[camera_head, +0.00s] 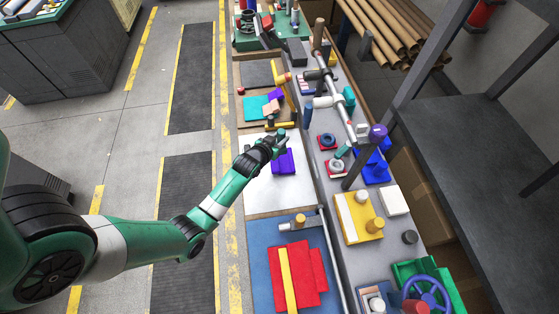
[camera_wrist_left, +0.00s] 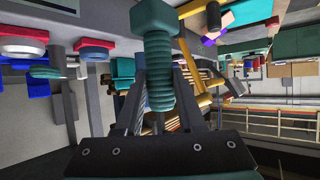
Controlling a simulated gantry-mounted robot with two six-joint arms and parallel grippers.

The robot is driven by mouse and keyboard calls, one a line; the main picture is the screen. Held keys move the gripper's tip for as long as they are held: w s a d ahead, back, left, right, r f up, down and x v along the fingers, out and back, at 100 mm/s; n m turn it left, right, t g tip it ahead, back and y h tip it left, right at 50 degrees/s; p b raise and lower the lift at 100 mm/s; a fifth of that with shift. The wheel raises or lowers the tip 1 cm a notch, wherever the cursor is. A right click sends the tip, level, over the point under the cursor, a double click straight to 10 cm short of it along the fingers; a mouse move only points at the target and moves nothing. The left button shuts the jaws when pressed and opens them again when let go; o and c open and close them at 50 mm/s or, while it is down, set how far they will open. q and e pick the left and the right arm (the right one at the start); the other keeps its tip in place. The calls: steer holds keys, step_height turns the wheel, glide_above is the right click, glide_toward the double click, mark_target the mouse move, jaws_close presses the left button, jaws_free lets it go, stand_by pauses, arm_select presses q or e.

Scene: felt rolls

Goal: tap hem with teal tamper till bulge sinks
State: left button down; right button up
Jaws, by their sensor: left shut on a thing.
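My left gripper (camera_head: 274,144) is above the far part of a white board. In the left wrist view my left gripper (camera_wrist_left: 160,110) is shut on a teal tamper (camera_wrist_left: 156,50) with a ribbed shaft and a wider block-like head. The tamper (camera_head: 281,133) shows only as a small teal piece at the fingertips in the head view. A purple folded felt (camera_head: 285,162) lies on the white board, just below the gripper in the picture; its hem and any bulge are too small to tell. My right gripper is in neither view.
The white board (camera_head: 265,201) is otherwise bare. A red felt with a yellow strip (camera_head: 285,275) lies on a blue mat (camera_head: 259,253) nearer. A grey shelf (camera_head: 335,205) with rings, blocks and a metal rail (camera_head: 343,115) runs along the right.

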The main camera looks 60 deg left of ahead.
arm_select(q)
steer(key=shift+f, duration=0.2)
stand_by(0.6)
step_height(320, 180, down, 7)
steer(key=b, duration=0.6)
steer(key=shift+r, duration=0.1)
step_height(320, 180, up, 7)
steer(key=p, duration=0.6)
steer(key=shift+f, duration=0.2)
steer(key=shift+w+a+r, duration=0.1)
steer(key=shift+w+r, duration=0.05)
stand_by(0.4)
